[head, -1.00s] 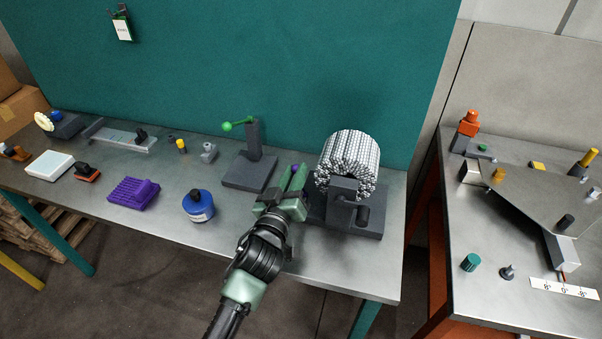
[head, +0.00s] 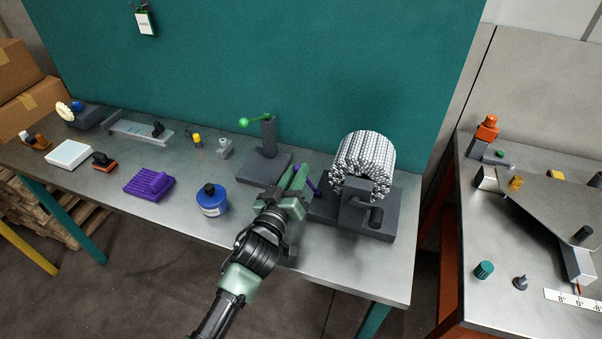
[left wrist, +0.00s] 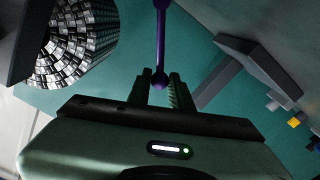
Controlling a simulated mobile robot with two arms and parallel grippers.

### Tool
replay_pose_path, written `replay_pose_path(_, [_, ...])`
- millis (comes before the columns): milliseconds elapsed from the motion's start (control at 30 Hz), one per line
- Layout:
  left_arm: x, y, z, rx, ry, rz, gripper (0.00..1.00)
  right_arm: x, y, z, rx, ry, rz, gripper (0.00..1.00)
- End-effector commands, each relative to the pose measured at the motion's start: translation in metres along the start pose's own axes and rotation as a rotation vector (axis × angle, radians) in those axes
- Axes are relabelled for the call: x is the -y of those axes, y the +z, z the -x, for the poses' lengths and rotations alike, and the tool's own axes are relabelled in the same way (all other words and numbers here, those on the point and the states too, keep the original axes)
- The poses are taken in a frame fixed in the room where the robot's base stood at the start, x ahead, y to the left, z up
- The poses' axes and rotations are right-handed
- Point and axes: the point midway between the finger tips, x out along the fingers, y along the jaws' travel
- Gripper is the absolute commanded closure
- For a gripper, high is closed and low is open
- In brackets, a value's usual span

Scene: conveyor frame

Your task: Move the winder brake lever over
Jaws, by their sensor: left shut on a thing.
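The winder (head: 365,165) is a drum of silvery beads on a dark grey base, at the right end of the bench. Its brake lever (head: 313,187) is a thin purple rod that leans left beside the drum, with its top partly hidden by my gripper. My left gripper (head: 299,178) is just left of the winder and shut on the lever's end. My right gripper is not in view.
A dark stand with a green-knobbed lever (head: 257,121) stands close behind and left of my gripper. The bench's front strip is clear. A second table (head: 500,290) is at right.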

Motion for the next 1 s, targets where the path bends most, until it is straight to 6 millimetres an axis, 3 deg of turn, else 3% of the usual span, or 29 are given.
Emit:
replay_pose_path(333, [0.003, 0.001, 0.000, 0.000, -0.002, -0.002, 1.00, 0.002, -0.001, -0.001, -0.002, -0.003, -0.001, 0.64])
replay_pose_path(700, [0.025, 0.008, 0.000, 0.000, -0.003, -0.004, 1.00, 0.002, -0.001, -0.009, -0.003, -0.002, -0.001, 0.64])
replay_pose_path(1000, [0.027, 0.008, 0.000, 0.000, -0.003, -0.002, 1.00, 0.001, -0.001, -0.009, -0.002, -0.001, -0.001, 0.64])
